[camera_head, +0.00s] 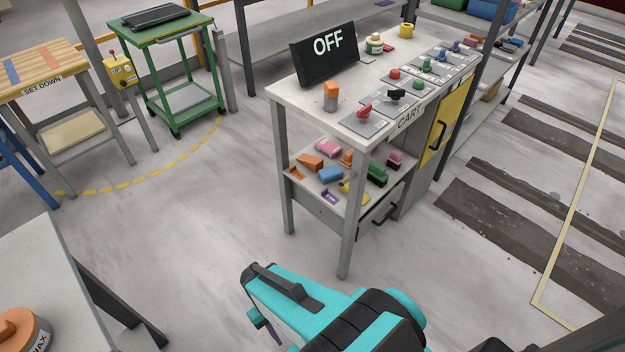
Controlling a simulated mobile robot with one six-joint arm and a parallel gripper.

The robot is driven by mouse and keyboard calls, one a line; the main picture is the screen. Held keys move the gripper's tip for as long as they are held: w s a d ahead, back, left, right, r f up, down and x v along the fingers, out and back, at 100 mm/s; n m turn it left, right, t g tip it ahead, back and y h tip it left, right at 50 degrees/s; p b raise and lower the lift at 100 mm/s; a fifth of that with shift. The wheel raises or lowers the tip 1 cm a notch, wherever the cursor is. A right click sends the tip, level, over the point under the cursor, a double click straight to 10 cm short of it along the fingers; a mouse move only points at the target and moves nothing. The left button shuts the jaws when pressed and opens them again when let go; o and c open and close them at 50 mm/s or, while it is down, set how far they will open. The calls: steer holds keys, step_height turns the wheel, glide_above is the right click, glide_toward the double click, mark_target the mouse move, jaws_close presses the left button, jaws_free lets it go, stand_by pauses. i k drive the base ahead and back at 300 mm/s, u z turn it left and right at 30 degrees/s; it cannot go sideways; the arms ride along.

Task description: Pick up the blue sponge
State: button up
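A small blue block (330,174), which looks like the blue sponge, lies on the lower shelf (318,202) of the grey workbench. Pink, orange, green, yellow and purple items lie close around it. My teal and black arm shows at the bottom middle, in front of the bench and apart from it. I cannot make out my gripper's fingers in this view.
The bench top (298,88) above the shelf holds an OFF sign (325,55), an orange-topped item (331,97) and a row of coloured knobs. Its front leg (350,220) stands near the shelf. A green cart (175,75) stands at the back left. The floor left of the bench is clear.

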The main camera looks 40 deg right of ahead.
mark_target(331, 174)
steer(key=z, duration=0.4)
steer(key=k, duration=0.15)
steer(key=u, duration=2.15)
steer(key=k, duration=0.5)
steer(key=z, duration=0.6)
steer(key=k, duration=0.85)
steer(key=z, duration=0.55)
steer(key=i, duration=1.3)
steer(key=u, duration=0.4)
